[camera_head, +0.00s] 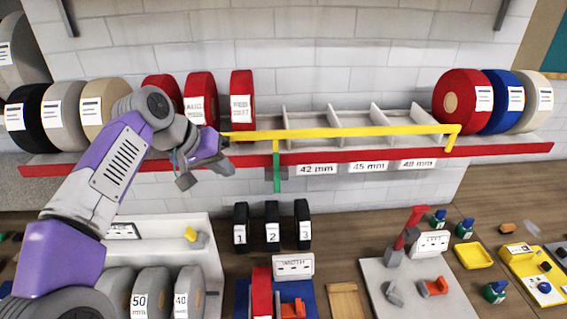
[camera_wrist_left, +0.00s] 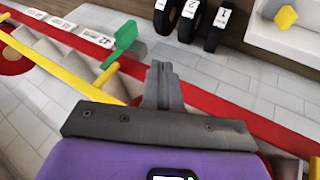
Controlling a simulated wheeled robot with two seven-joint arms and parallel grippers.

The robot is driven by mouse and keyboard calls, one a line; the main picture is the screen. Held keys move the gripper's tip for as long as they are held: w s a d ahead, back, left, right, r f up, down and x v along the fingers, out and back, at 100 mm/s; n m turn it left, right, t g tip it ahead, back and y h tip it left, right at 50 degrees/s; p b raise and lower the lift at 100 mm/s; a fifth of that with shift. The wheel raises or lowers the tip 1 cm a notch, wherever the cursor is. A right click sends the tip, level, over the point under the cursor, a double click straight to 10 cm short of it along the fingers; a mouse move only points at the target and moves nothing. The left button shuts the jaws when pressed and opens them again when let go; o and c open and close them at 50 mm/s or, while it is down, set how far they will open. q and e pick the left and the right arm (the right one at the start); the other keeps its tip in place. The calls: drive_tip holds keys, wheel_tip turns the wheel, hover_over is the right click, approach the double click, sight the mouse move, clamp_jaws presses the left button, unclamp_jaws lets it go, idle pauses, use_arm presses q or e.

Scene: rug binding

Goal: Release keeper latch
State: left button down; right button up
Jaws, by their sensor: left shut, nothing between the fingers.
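A yellow keeper bar (camera_head: 345,132) runs along the front of the wall shelf, over the empty bays. A green latch tab (camera_head: 277,172) hangs below the bar near its left end. The green tab also shows in the left wrist view (camera_wrist_left: 119,44), left of my fingers, beside the yellow bar (camera_wrist_left: 88,78). My left gripper (camera_head: 230,167) is at the shelf's front edge, left of the green tab and apart from it. Its fingers (camera_wrist_left: 162,72) are shut and empty. My right gripper is in neither view.
Red rolls (camera_head: 242,100) stand left of the empty bays; red, blue and cream rolls (camera_head: 508,100) stand right. The shelf's red front edge (camera_head: 350,155) carries size labels. Black numbered rolls (camera_head: 272,225) stand on the bench below. The wall beneath the shelf is clear.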

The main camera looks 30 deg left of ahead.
sight(277, 182)
use_arm(q)
drive_tip(key=w+d+f+b, duration=0.1)
drive_tip(key=w+d+f, duration=0.4)
drive_tip(key=w+f, duration=0.1)
drive_tip(key=shift+w+d+f, duration=0.25)
drive_tip(key=shift+f, duration=0.55)
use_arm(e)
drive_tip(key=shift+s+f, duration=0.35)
use_arm(q)
drive_tip(key=shift+w, duration=0.1)
